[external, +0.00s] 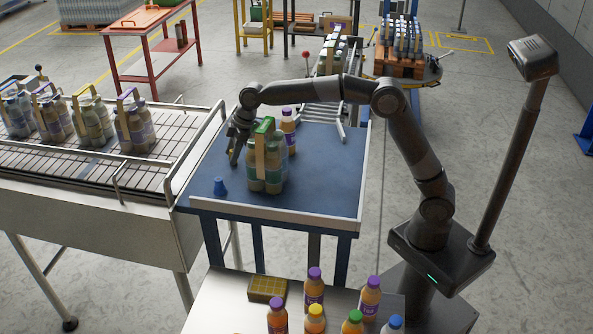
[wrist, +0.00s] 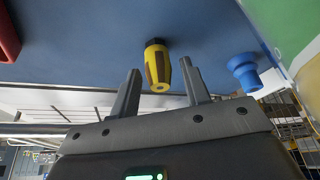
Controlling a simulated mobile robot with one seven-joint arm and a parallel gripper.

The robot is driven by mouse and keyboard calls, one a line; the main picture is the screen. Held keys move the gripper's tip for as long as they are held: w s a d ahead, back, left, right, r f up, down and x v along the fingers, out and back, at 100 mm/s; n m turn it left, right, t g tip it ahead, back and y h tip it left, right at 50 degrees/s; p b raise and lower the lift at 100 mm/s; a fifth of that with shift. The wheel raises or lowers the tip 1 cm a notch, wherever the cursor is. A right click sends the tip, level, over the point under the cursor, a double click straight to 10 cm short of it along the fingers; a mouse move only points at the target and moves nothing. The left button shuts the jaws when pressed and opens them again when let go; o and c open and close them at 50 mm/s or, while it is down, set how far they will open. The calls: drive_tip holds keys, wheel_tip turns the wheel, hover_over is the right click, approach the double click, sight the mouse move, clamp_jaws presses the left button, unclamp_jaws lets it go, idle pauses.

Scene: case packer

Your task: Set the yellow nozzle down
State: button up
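The yellow nozzle (wrist: 158,72), with dark stripes and a dark end, shows in the wrist view against the blue tabletop (wrist: 95,35). It appears between or just beyond the tips of my gripper (wrist: 160,67). The fingers are apart, with gaps visible on both sides of the nozzle, so they do not grip it. Whether the nozzle touches the table is hard to tell. In the external view my gripper (external: 235,150) is low over the left part of the blue table (external: 320,190), and I cannot make out the yellow nozzle there.
A blue nozzle (external: 219,187) stands near the table's front left; it also shows in the wrist view (wrist: 243,72). A green-handled bottle pack (external: 266,172) stands close to my gripper's right, with an orange bottle (external: 289,137) behind. A railed conveyor (external: 85,165) lies left. The table's right side is clear.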

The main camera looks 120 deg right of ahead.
drive_tip(key=v, duration=1.2)
drive_tip(key=shift+r, duration=0.15)
idle(0.3)
